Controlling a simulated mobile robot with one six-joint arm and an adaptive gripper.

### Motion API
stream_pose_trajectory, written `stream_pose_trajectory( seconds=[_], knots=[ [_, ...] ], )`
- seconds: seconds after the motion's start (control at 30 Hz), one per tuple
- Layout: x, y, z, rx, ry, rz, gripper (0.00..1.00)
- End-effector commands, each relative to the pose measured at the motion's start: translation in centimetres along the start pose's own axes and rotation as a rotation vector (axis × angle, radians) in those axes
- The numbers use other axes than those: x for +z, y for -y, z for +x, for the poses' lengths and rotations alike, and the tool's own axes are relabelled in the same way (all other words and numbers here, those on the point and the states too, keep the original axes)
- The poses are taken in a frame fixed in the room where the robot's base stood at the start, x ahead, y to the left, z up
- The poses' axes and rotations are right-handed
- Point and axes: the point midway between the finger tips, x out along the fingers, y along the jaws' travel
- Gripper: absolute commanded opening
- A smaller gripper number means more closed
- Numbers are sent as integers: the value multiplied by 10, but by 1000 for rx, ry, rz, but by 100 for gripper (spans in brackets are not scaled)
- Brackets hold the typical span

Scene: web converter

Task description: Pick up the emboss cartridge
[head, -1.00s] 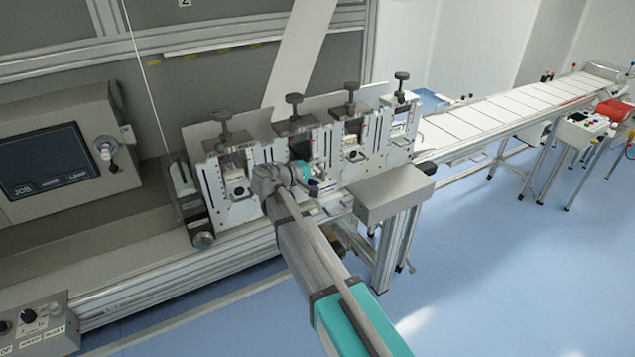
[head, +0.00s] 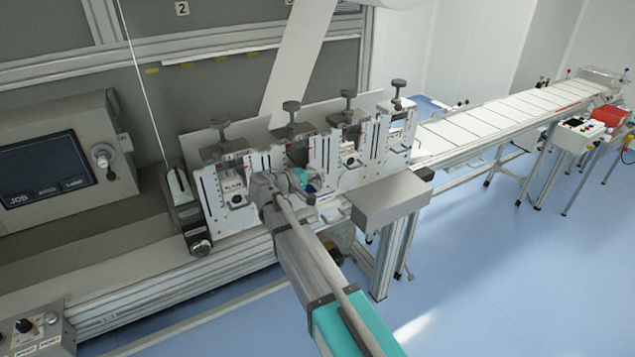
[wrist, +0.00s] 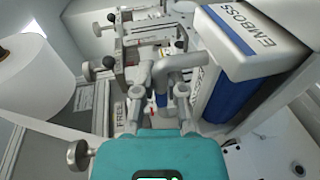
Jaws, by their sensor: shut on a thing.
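The emboss cartridge (wrist: 255,42) is a white block with a blue stripe and EMBOSS lettering, at the upper right of the wrist view. Its blue lower body shows below the white top. A grey bent handle (wrist: 178,64) projects from it towards my gripper (wrist: 163,88). My gripper is shut on this handle, with a finger on each side. In the head view my gripper (head: 303,181) is at the front of the row of stations, and my arm hides most of the cartridge there.
Several upright station frames (head: 236,185) with dark top knobs stand along the machine. A grey box (head: 392,198) juts out at the front right of them. A white conveyor (head: 500,115) runs off to the right. A white roll (wrist: 35,75) shows at the left of the wrist view.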

Motion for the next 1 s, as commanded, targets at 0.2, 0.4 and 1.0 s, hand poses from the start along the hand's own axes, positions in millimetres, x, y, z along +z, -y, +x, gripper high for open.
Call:
stream_pose_trajectory(
  seconds=[0.2, 0.4, 1.0],
  knots=[
    [0, -5, -1, 1, 0, 0, 0],
    [-1, -15, -3, 1, -1, 0, 0],
    [23, -71, -40, 1, -2, 0, 0]
  ],
)
